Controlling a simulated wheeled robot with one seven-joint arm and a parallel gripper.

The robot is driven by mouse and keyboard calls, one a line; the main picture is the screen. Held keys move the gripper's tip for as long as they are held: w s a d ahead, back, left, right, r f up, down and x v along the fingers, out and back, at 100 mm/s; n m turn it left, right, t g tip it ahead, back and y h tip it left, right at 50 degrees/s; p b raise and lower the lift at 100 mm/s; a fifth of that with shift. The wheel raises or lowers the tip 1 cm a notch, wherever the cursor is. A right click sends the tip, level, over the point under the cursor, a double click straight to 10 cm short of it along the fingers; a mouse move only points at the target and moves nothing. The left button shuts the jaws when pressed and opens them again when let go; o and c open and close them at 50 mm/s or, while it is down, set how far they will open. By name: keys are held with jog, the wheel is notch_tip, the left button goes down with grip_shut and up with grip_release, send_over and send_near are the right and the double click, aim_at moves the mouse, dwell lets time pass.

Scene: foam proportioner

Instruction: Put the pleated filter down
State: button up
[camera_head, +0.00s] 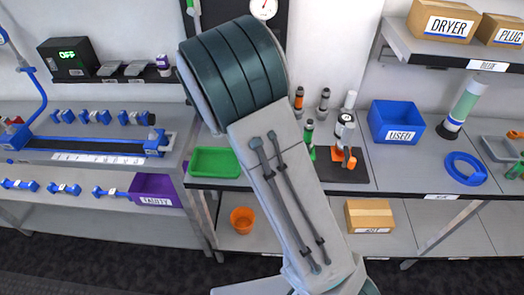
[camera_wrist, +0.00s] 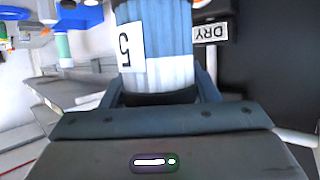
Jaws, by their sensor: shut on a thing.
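The pleated filter (camera_wrist: 170,72) is a cylinder with blue and white pleats and a dark end. It carries a white label with an upside-down "5". It fills the upper middle of the wrist view. My gripper (camera_wrist: 160,92) is shut on it, one finger on each side of its dark end. In the head view my arm covers the middle of the picture, and neither my gripper nor the filter can be seen there. Whether the filter touches any surface is not clear.
In the wrist view a "DRY" sign (camera_wrist: 210,33) is beside the filter. A "DRYER" box (camera_head: 441,22) sits on the shelf above.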

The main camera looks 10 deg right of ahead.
notch_tip(320, 180, down, 18)
jog(key=shift+d+r, duration=0.15)
dwell(0.4)
jog(key=shift+f, duration=0.3)
jog(key=o, duration=1)
